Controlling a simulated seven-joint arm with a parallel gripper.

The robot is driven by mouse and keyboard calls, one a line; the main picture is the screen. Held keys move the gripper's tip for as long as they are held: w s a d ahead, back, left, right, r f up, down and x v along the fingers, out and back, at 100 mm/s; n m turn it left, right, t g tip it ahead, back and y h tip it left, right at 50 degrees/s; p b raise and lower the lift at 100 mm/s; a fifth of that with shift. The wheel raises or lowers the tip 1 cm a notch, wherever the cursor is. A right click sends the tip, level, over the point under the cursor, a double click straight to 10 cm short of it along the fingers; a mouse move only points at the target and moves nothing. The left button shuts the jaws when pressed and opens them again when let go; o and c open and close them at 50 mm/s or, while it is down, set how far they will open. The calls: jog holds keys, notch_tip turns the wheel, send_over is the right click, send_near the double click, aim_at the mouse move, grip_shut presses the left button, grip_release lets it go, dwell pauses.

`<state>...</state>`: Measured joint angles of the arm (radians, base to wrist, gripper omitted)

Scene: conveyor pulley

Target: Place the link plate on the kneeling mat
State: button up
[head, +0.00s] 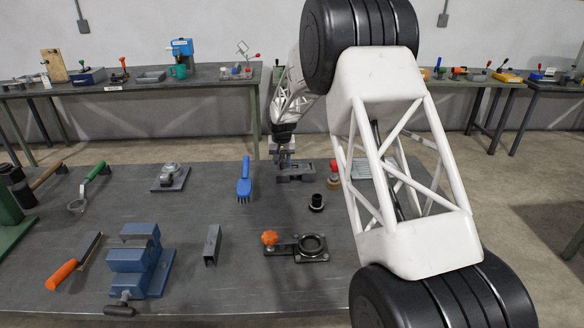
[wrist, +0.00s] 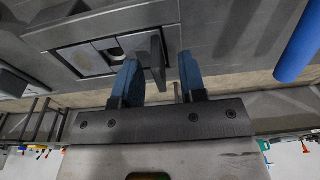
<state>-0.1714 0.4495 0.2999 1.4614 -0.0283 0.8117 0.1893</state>
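My gripper (head: 283,158) is over the far part of the workbench, at a dark grey block-like fixture (head: 296,178). In the wrist view my gripper (wrist: 160,72) has its two blue fingers apart, with a visible gap. A grey upright piece (wrist: 157,62) shows near the left finger, between the fingers in the picture; I cannot tell whether it touches. The fixture (wrist: 68,27) also shows there, with a recess holding lighter square faces and a round hole. I cannot tell which part is the link plate. I cannot pick out a kneeling mat for certain.
A blue brush (head: 244,185) lies left of the gripper. A black ring part (head: 316,203), a bearing unit with orange knob (head: 312,246), a grey channel (head: 212,245) and a blue vise (head: 140,262) stand nearer. My arm hides much of the bench's right side.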

jog(key=shift+c, duration=0.3)
grip_shut()
jog(key=shift+r, duration=0.1)
jog(key=shift+r, duration=0.75)
notch_tip(320, 180, up, 2)
jog(key=shift+r, duration=0.15)
jog(key=s+d+r, duration=0.1)
jog(key=s+d, duration=0.1)
jog(key=s, duration=1.3)
jog(key=shift+s+d, duration=0.3)
jog(key=shift+s, duration=0.1)
